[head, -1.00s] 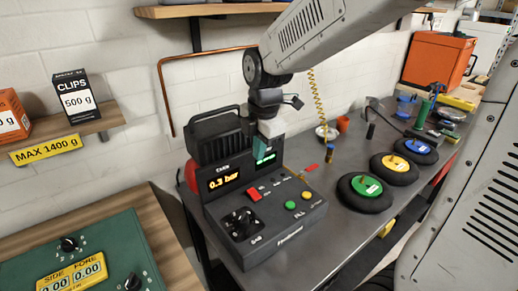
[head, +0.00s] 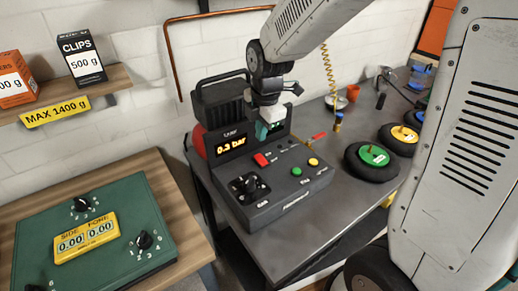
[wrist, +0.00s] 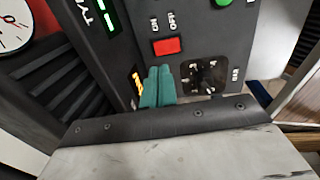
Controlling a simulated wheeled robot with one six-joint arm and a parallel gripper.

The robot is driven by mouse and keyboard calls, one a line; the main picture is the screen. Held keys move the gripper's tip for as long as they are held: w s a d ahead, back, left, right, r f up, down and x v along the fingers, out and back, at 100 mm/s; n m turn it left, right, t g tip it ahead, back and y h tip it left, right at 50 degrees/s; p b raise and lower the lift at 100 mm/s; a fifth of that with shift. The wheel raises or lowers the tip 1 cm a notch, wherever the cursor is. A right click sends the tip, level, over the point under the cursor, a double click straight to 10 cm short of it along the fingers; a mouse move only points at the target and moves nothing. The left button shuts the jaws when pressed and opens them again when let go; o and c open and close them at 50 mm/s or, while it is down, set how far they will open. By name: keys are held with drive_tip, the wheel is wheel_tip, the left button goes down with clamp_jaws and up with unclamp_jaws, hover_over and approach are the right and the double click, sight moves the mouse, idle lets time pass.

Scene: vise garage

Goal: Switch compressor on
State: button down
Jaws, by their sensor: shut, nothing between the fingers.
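The black compressor (head: 225,185) stands on the grey metal bench. Its orange display (head: 231,145) reads 0.3 bar. A red switch (head: 261,159) sits on its sloped panel; it also shows in the wrist view (wrist: 167,46). A black knob (head: 243,185) is left of and below the switch, and it shows in the wrist view (wrist: 204,76). My gripper (head: 262,134) has teal fingers closed together, empty, above the panel in front of the displays. In the wrist view the fingertips (wrist: 160,72) appear close to the red switch; contact cannot be told.
Green (head: 296,171) and yellow (head: 313,162) buttons lie right of the switch. A green control box (head: 120,262) sits on the wooden table at left. A shelf (head: 120,78) holds boxes.

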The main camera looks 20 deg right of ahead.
sight(258, 157)
drive_tip(key=f, duration=0.5)
drive_tip(key=w+f, duration=0.1)
drive_tip(key=f, duration=0.1)
drive_tip(key=shift+a+f, duration=0.1)
drive_tip(key=shift+f, duration=0.05)
drive_tip(key=shift+f, duration=0.25)
drive_tip(key=shift+s+r, duration=0.1)
drive_tip(key=shift+s, duration=0.6)
drive_tip(key=shift+r, duration=0.15)
wheel_tip(258, 157, up, 14)
drive_tip(key=s, duration=0.2)
drive_tip(key=shift+d, duration=0.35)
drive_tip(key=shift+f, duration=0.2)
